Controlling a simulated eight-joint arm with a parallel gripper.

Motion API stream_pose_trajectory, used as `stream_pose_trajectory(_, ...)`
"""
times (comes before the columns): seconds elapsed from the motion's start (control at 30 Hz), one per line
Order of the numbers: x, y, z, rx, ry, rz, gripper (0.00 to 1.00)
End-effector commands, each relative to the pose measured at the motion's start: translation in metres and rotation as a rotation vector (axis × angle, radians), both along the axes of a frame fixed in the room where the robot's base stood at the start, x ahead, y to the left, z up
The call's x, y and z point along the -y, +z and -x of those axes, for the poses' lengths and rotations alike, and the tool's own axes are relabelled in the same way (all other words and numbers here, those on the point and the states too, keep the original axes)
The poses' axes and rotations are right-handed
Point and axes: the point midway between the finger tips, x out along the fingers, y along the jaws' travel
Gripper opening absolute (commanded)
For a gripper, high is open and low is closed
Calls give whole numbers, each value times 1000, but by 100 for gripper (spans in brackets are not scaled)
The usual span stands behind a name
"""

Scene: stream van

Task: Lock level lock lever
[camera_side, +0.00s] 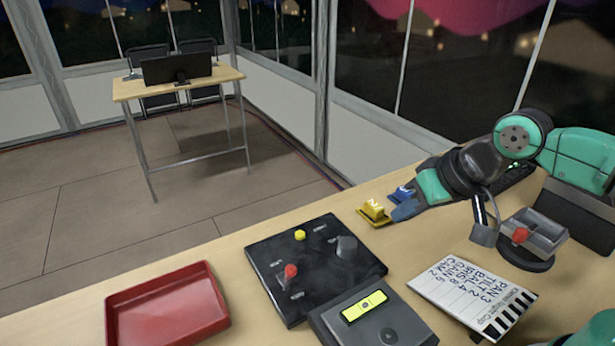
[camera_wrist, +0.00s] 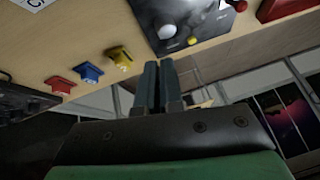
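A black control panel (camera_side: 318,268) lies on the wooden table, with a red-topped lever (camera_side: 291,271), a yellow knob (camera_side: 300,235) and a grey knob (camera_side: 346,246). Its labels are too small to read, so I cannot tell which part is the level lock lever. A grey box with a yellow bubble-level window (camera_side: 364,306) adjoins the panel's near edge. My gripper (camera_side: 403,211) is right of the panel, apart from it and close to the yellow tag. In the wrist view, my gripper (camera_wrist: 158,64) has its fingers together, with nothing between them. The panel also shows there (camera_wrist: 208,22).
A yellow tag (camera_side: 374,213) and a blue tag (camera_side: 402,194) stand by my gripper; a red tag (camera_wrist: 60,86) shows in the wrist view. A red tray (camera_side: 215,322) is left, a white lettered card (camera_side: 470,290) right. A grey device with a red ball (camera_side: 520,236) stands far right.

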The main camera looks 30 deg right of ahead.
Motion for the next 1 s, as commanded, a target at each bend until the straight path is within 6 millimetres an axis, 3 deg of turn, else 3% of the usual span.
stream_pose_trajectory(0.1,-32,-2,6,-97,-62,-137,0)
stream_pose_trajectory(0.3,-62,-5,17,-219,-149,-259,0)
stream_pose_trajectory(0.77,-65,-7,17,-230,-161,-269,0)
stream_pose_trajectory(1.0,-70,-25,10,-230,-159,-268,0)
